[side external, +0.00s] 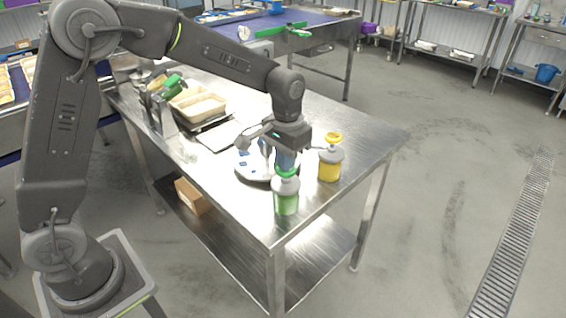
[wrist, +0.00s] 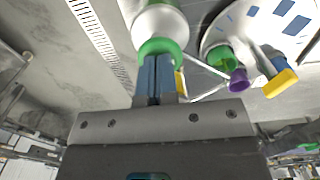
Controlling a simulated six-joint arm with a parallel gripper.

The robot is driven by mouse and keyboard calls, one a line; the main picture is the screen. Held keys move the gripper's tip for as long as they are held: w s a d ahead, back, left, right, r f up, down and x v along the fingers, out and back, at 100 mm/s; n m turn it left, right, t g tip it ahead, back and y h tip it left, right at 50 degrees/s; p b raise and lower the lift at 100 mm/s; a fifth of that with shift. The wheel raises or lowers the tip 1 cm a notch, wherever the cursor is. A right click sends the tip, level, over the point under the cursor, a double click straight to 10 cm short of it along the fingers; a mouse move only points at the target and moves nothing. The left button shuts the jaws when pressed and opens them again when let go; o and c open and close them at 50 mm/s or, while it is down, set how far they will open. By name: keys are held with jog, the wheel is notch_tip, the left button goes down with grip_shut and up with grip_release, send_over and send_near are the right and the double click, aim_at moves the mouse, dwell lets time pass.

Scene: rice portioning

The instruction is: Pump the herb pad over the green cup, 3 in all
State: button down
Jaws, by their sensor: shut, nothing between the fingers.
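The herb dispenser (side external: 286,198), a bottle with green contents and a grey shoulder, stands near the table's front corner. Its green top pad (side external: 286,172) also shows in the wrist view (wrist: 160,47). My gripper (side external: 286,164) points down right over this pad, with its blue fingers (wrist: 156,62) shut and empty. The fingertips are at the pad; I cannot tell whether they press it. In the wrist view a green cup (wrist: 220,56) sits at the edge of a white round disc (wrist: 215,35). The gripper hides the cup in the side view.
A yellow dispenser (side external: 330,166) stands right of the herb one. Purple (wrist: 238,79) and yellow (wrist: 281,83) items show near the green cup. A beige tray (side external: 201,107) lies farther back on the steel table (side external: 355,125). The table's right back is clear.

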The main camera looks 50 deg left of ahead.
jog(key=shift+f, duration=0.3)
jog(key=shift+r, duration=1.9)
jog(key=shift+f, duration=0.1)
jog(key=shift+f, duration=1.85)
jog(key=shift+r, duration=1.95)
